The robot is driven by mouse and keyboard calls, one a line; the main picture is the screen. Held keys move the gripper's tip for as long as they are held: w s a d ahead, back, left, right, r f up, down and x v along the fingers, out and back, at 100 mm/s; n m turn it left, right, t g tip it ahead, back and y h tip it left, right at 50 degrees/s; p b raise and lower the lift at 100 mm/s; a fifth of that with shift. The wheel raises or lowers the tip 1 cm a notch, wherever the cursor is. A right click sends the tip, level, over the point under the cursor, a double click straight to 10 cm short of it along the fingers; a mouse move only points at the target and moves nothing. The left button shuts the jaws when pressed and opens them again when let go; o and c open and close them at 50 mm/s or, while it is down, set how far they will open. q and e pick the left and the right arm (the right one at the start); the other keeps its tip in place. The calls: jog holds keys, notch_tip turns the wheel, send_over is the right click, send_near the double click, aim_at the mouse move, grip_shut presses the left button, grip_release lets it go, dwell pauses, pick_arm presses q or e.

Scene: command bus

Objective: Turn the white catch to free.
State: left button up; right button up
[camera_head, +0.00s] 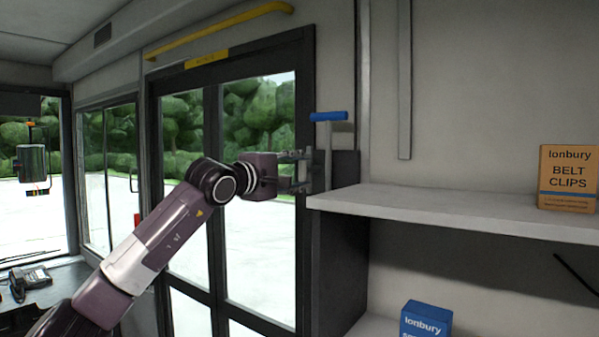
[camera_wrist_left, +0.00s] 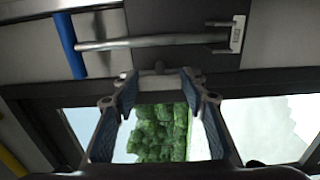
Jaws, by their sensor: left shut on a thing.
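The white catch (camera_wrist_left: 158,78) shows in the left wrist view as a small pale piece between my fingertips, with a small dark knob just beyond it. My left gripper (camera_wrist_left: 158,76) is shut on it, with one finger at each side; it also shows in the head view (camera_head: 304,171), beside the dark panel at the door's right edge. The catch is too small to make out in the head view, and its markings cannot be read. My right gripper is not in view.
A lever with a blue grip (camera_head: 328,116) stands beside my left gripper; its metal bar (camera_wrist_left: 150,41) crosses close beyond the fingertips. A shelf (camera_head: 450,212) juts out at right, bearing an orange box (camera_head: 568,178). A blue box (camera_head: 425,320) is below. Glazed doors (camera_head: 255,200) stand behind my arm.

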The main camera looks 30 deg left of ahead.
pick_arm(q)
jog(key=o, duration=1.1)
jog(key=shift+o, duration=0.3)
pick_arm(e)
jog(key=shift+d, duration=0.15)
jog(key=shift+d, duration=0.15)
pick_arm(q)
jog(key=s+a, duration=0.1)
jog(key=s, duration=1)
jog(key=shift+s+a, duration=0.25)
jog(key=shift+s, duration=0.15)
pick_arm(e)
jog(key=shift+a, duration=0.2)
